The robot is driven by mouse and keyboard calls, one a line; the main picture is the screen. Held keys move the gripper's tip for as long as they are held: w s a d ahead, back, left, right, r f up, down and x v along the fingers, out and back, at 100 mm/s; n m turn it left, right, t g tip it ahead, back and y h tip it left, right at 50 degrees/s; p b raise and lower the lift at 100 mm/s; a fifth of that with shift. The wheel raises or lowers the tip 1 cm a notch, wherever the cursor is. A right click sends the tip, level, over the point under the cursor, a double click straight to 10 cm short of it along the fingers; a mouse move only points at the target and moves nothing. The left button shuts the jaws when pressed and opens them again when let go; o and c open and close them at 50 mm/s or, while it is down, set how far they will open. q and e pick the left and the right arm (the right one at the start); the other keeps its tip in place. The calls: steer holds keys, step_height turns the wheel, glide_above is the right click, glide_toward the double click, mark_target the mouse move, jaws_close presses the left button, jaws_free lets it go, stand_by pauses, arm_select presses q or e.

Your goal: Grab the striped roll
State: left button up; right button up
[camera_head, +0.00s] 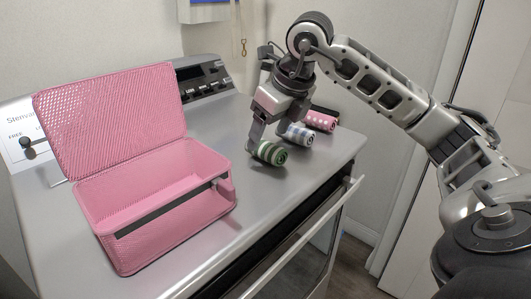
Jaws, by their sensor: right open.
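Three small rolls lie in a row on the grey washer top (215,125). The nearest is a green roll (270,153) with darker bands that look like stripes. Behind it is a blue and white roll (299,135), whose pattern is too small to tell for sure. Farthest is a pink roll (321,121) with white dots. My right gripper (267,139) points down with its fingers open, right at the green roll. The fingers partly cover that roll, and I cannot tell whether they touch it. My left gripper is not in view.
A pink woven box (168,237) stands open on the left, its lid (112,115) raised at the back. A control panel (204,78) is behind. The washer top's front right edge is close to the rolls. Clear surface lies between box and rolls.

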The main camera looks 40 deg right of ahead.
mark_target(267, 142)
steer(key=x, duration=0.5)
steer(key=shift+s+d, duration=0.15)
steer(key=shift+d, duration=0.05)
steer(key=c, duration=1)
steer(key=shift+c, duration=0.3)
steer(key=shift+r, duration=0.1)
